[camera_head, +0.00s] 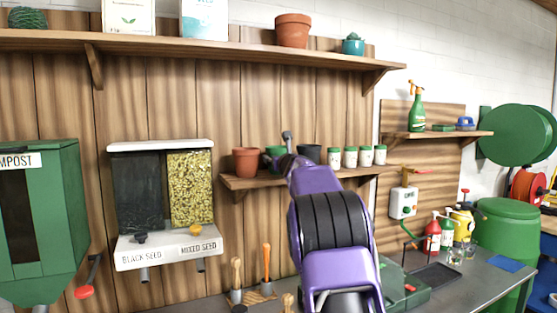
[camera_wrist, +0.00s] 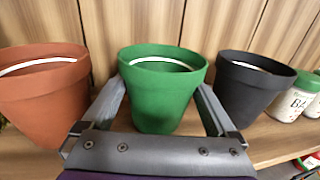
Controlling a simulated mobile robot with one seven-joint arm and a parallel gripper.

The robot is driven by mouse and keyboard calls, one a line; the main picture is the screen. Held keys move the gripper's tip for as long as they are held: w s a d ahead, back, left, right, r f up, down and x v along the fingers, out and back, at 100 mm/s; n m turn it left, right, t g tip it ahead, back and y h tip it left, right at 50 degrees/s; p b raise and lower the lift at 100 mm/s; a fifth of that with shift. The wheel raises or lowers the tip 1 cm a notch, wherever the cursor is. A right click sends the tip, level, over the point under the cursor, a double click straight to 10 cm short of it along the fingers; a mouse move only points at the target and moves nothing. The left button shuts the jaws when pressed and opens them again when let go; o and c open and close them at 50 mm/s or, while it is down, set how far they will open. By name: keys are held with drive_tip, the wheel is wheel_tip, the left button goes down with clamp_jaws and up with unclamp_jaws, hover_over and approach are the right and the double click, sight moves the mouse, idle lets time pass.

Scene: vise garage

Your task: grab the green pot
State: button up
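The green pot (camera_wrist: 160,95) stands upright on a wooden shelf in the middle of the wrist view, between a terracotta pot and a dark grey pot. My gripper (camera_wrist: 162,92) is open, with one finger on each side of the green pot. I cannot tell whether the fingers touch it. In the head view the green pot (camera_head: 272,153) shows only partly, with my purple arm in front of the shelf and hiding part of it.
The terracotta pot (camera_wrist: 42,90) is close on the left and the dark grey pot (camera_wrist: 246,88) close on the right. Several white jars with green lids (camera_head: 350,157) stand further right on the small shelf (camera_head: 236,182). A seed dispenser (camera_head: 163,205) hangs left of it.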

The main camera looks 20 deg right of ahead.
drive_tip(key=shift+c, duration=1.2)
drive_tip(key=shift+r, duration=0.1)
